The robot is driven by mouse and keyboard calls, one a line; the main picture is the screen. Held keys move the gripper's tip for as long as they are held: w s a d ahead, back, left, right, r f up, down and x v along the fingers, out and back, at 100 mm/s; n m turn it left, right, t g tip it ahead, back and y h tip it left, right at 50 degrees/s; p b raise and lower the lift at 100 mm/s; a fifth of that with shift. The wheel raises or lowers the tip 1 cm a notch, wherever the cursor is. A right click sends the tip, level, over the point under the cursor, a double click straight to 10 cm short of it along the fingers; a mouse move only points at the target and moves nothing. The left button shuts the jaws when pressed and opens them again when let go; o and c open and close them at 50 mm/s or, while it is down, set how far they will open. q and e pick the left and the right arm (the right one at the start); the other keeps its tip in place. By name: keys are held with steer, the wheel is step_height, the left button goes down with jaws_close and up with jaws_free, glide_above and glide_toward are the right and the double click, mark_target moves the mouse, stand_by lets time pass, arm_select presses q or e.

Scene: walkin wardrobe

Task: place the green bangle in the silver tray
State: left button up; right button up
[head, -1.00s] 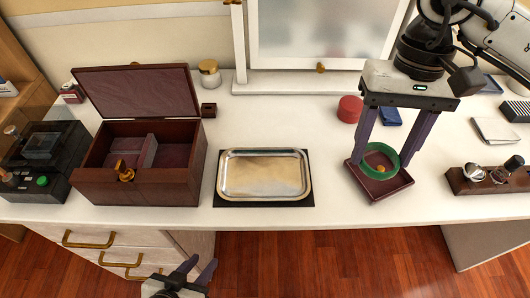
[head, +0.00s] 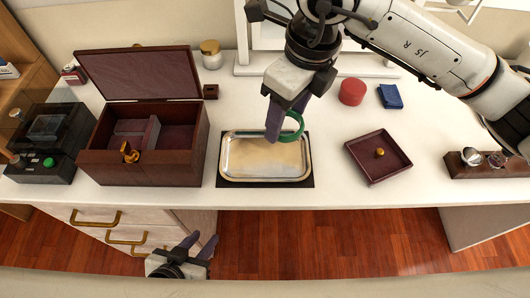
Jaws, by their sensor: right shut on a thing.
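The green bangle (head: 295,121) is held at its left side by my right gripper (head: 275,132). The gripper's fingers are shut on it. The bangle is tilted up and shows over the back right part of the silver tray (head: 240,172). I cannot tell whether it touches the tray. The silver tray is empty and lies on a black mat (head: 308,182) at the middle of the counter. My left gripper (head: 206,245) is low at the front, below the counter edge, with its fingers apart and empty.
An open dark red jewellery box (head: 155,170) stands left of the tray. A dark red dish (head: 362,152) with a gold knob lies to the right. A red round box (head: 352,92) and a blue box (head: 394,96) sit behind. Bare counter lies between tray and dish.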

steer(key=m, duration=0.1)
glide_toward(277, 156)
steer(key=f, duration=0.5)
steer(key=shift+w+a+f, duration=0.35)
steer(key=shift+f, duration=0.05)
steer(key=shift+f, duration=0.1)
steer(key=o, duration=1.1)
steer(key=shift+c, duration=0.2)
step_height(277, 156, up, 12)
steer(key=s+d, duration=0.1)
steer(key=shift+s+d, duration=0.15)
